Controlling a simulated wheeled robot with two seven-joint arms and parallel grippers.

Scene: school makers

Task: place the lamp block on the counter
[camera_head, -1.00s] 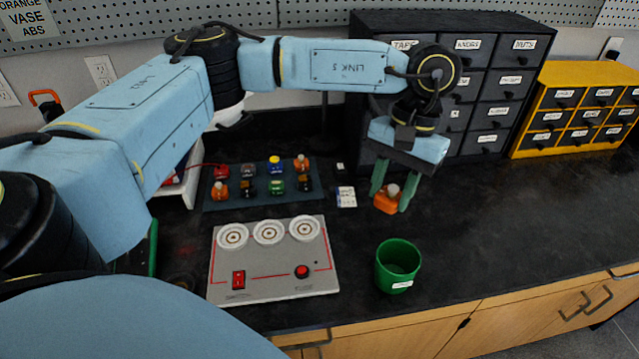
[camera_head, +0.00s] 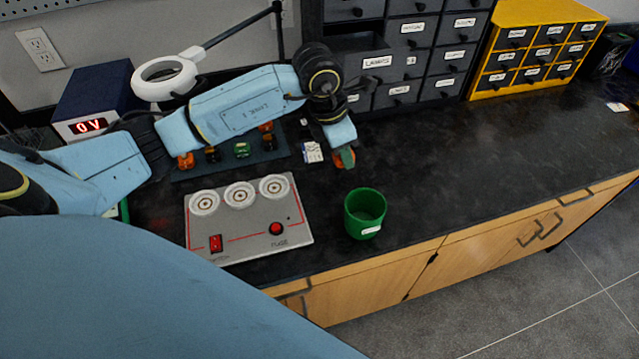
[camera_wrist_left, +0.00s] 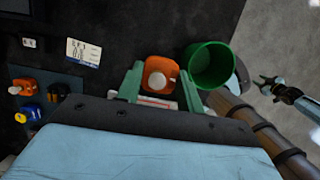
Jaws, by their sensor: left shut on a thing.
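My left gripper (camera_head: 344,157) shows behind and to the right of the grey circuit board (camera_head: 262,246) in the head view. It is shut on the orange lamp block (camera_wrist_left: 159,73), which has a white bulb on top and sits between the green fingers in the left wrist view. In the head view only a sliver of orange shows at the fingertips. The black counter (camera_head: 440,170) lies below. I cannot tell whether the block touches it.
A green cup (camera_head: 365,214) stands near the counter's front edge, right of the board. A dark mat (camera_head: 232,160) with several coloured blocks and a small white card (camera_head: 312,152) lie behind the board. Drawer cabinets stand at the back. The counter to the right is clear.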

